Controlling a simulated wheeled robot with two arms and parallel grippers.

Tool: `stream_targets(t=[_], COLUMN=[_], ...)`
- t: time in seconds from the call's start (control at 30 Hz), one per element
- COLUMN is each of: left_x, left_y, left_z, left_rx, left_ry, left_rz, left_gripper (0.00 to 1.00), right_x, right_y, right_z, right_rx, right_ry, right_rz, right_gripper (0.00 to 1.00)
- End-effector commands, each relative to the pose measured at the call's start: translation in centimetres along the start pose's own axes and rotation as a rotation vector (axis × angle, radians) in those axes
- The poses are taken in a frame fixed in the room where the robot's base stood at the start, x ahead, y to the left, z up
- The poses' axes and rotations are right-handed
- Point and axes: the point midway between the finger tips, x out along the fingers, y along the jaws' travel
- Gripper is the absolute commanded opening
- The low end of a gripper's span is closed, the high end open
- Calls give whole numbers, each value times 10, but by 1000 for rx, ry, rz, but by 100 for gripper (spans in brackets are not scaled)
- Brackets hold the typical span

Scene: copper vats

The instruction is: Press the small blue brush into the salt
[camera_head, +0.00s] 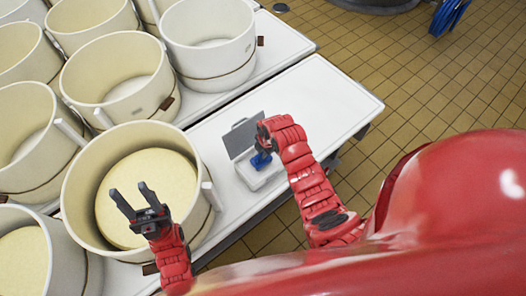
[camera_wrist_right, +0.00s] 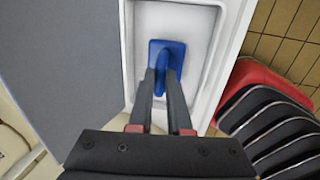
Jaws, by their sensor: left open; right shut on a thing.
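The small blue brush (camera_head: 261,161) is in my right gripper (camera_head: 264,148), which is shut on it. In the right wrist view the brush (camera_wrist_right: 170,50) shows as a blue head between the gripper's fingertips (camera_wrist_right: 166,85). It is over or in a white open box (camera_wrist_right: 229,40) with white salt (camera_wrist_right: 197,30) inside. I cannot tell whether the brush touches the salt. The box (camera_head: 268,180) stands on the white table in the head view. My left gripper (camera_head: 130,190) is open and empty above a large pale vat (camera_head: 92,165).
Several cream vats, such as one at the back (camera_head: 212,40), fill the tables to the left. The white table (camera_head: 335,90) is clear at the right. Tiled floor (camera_head: 430,85) lies beyond its edge.

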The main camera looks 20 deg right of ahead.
Motion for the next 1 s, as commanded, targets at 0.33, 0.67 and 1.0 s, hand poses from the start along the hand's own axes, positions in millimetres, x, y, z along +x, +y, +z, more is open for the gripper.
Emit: stream_targets(t=[0.33, 0.67, 1.0], left_x=[-2, -5, -7], left_y=[0, 0, 0], left_z=[0, 1, 1], left_rx=[0, 0, 0], left_ry=[0, 0, 0], left_rz=[0, 0, 0], left_gripper=[50, 50, 50], right_x=[1, 1, 2], right_y=[0, -1, -1], right_z=[0, 0, 0], right_rx=[0, 1, 1], right_ry=[0, 0, 1], right_rz=[0, -1, -2], right_gripper=[0, 0, 0])
